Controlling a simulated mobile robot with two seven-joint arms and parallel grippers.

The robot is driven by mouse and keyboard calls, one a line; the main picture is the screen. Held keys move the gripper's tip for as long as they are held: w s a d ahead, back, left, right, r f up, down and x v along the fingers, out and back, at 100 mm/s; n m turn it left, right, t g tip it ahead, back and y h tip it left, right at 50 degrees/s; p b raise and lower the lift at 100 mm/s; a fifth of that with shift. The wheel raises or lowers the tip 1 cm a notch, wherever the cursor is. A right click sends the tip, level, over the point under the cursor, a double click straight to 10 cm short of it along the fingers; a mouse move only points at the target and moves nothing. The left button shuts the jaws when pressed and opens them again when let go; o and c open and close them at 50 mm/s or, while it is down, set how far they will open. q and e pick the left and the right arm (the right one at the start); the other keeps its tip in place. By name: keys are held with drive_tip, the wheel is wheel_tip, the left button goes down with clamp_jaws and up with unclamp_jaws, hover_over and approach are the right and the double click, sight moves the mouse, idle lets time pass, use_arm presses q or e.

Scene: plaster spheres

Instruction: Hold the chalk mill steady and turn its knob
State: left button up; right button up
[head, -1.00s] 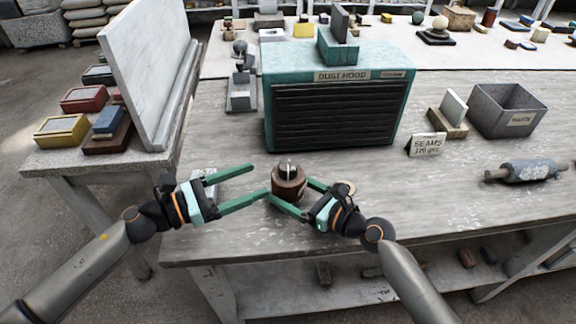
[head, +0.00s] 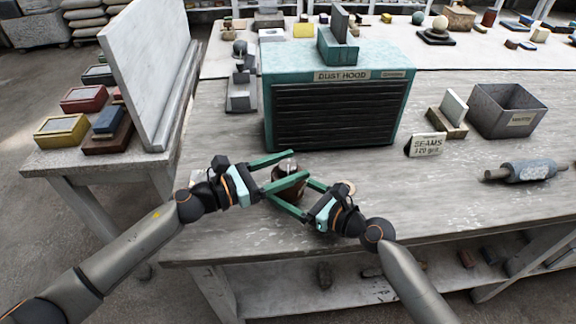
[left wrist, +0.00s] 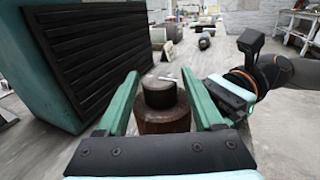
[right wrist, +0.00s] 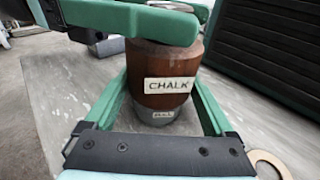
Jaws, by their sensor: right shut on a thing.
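The chalk mill (head: 289,193) stands upright on the workbench, a brown wooden body with a grey lower part and a "CHALK" label, clear in the right wrist view (right wrist: 165,62). Its dark round knob (left wrist: 160,93) has a pale mark on top. My right gripper (head: 290,191) is shut on the mill's body, one finger on each side. My left gripper (head: 298,164) is open at knob height, its fingers on either side of the knob, with gaps showing in the left wrist view. In the head view its near finger partly hides the mill's upper part.
The teal dust hood (head: 335,113) stands close behind the mill. A pale ring (right wrist: 270,164) lies beside my right gripper. A seams sign (head: 427,145), a grey bin (head: 507,111) and a roller (head: 523,172) are to the right. The bench's front right is clear.

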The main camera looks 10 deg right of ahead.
use_arm(q)
clamp_jaws()
idle(0.3)
drive_tip(key=shift+g, duration=0.3)
drive_tip(key=shift+w+m+g+h, duration=0.1)
drive_tip(key=shift+m+g+h, duration=0.5)
drive_tip(key=shift+m+g, duration=0.9)
drive_tip(key=shift+f+m+g, duration=0.1)
drive_tip(key=shift+m+g, duration=0.6)
drive_tip(key=shift+g, duration=0.65)
drive_tip(key=shift+m+g, duration=0.7)
drive_tip(key=shift+g, duration=0.65)
drive_tip(key=shift+m+g, duration=0.3)
drive_tip(key=shift+g, duration=0.2)
drive_tip(key=shift+o, duration=1.2)
unclamp_jaws()
drive_tip(key=shift+a, duration=0.1)
